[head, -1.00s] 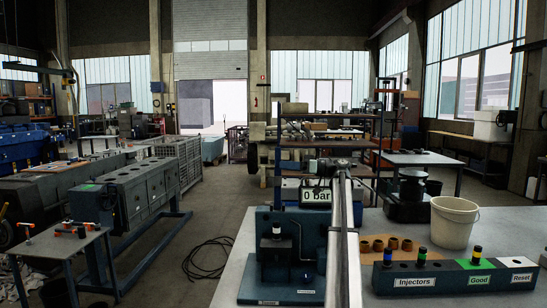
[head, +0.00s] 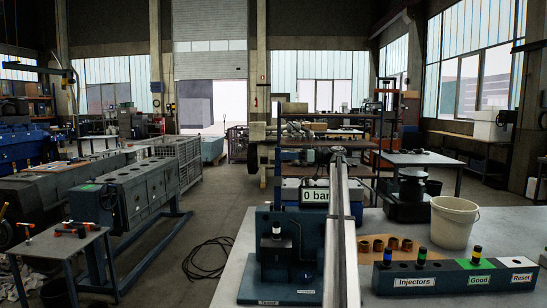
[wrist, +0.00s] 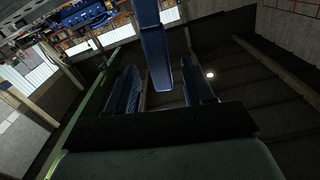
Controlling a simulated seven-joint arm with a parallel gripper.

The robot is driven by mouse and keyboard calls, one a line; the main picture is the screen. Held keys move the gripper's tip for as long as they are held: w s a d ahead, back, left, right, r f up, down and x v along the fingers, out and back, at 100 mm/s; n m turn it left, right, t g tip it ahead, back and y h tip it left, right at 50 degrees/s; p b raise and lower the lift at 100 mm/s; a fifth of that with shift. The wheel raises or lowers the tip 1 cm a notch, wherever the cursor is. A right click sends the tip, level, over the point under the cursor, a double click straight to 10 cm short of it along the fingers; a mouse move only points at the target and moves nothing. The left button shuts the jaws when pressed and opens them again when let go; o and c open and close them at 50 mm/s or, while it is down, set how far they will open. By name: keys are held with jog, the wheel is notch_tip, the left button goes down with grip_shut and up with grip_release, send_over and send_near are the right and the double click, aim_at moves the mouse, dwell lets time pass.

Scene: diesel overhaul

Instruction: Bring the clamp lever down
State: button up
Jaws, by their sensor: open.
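In the wrist view my gripper (wrist: 160,75) has its two dark blue fingers spread apart. A blue bar (wrist: 154,40), which looks like the clamp lever, reaches down from the top edge into the space between them. Whether a finger touches it cannot be told. In the head view the dark blue test stand (head: 264,270) is on the bench, with an injector (head: 277,232) upright in it. A display reading "0 bar" (head: 315,196) is behind. My grey arm crosses the stand's right side, and the lever cannot be made out there.
A dark device (head: 410,192) is at the bench's back. Bare bench (head: 232,270) shows left of the stand.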

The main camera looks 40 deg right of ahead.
jog(key=shift+x, duration=2.75)
jog(key=shift+c, duration=0.3)
grip_shut()
